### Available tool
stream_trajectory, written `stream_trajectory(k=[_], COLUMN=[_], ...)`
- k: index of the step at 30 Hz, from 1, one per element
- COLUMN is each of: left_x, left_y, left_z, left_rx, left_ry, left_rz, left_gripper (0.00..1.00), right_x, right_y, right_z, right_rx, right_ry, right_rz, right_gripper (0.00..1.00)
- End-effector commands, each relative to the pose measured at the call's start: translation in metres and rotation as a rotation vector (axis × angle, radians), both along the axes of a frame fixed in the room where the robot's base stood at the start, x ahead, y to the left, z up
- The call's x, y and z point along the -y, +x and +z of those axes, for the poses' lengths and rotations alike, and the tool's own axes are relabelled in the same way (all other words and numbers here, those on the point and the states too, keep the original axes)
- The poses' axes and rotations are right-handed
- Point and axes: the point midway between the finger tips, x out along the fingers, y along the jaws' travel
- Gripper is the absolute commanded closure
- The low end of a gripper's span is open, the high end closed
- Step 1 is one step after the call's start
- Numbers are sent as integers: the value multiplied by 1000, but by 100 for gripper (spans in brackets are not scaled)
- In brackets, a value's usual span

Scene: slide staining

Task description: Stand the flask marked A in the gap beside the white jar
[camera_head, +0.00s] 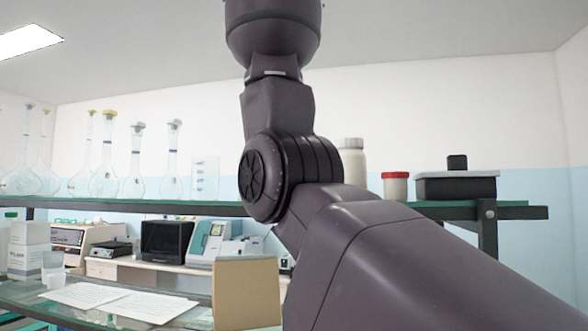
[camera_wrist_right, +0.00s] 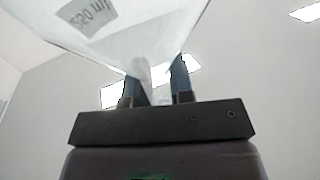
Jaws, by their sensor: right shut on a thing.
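The white jar (camera_head: 353,162) stands on the glass shelf, partly behind my right arm. My arm hides the shelf just left of the jar. A narrow space lies between the jar and a red-lidded pot (camera_head: 396,186). In the wrist view, my right gripper (camera_wrist_right: 156,78) is shut on the narrow neck of a clear flask (camera_wrist_right: 125,35). The flask's wide body fills the top of that view, with a grey volume label on it. No letter A is readable. My right gripper is above the head view's frame. My left gripper is in neither view.
The shelf (camera_head: 130,206) carries several volumetric flasks (camera_head: 104,180) at left, a beaker (camera_head: 205,177) left of my arm, and a black box (camera_head: 456,184) at right. Below are instruments, papers (camera_head: 118,300) and a brown box (camera_head: 246,292).

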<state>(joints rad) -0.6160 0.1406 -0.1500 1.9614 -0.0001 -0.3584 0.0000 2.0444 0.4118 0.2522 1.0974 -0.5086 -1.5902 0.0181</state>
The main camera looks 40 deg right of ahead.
Motion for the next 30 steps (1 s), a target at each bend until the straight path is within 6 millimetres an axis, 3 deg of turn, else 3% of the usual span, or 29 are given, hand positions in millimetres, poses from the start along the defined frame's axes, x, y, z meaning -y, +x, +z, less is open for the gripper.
stream_trajectory(k=[4, 8, 18, 24, 30], left_x=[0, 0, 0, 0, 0], left_y=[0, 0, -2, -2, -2], left_z=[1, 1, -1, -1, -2], left_rx=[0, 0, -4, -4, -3], left_ry=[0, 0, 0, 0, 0], left_rz=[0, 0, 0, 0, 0], left_gripper=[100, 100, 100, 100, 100], right_x=[20, 43, 78, 84, 85], right_y=[-6, -2, 35, 48, 49], right_z=[16, 18, -20, -44, -61], right_rx=[0, -3, -4, -2, 0], right_ry=[2, 1, 0, -1, -1], right_rz=[-40, -80, -147, -170, -179], right_gripper=[92, 92, 92, 92, 92])
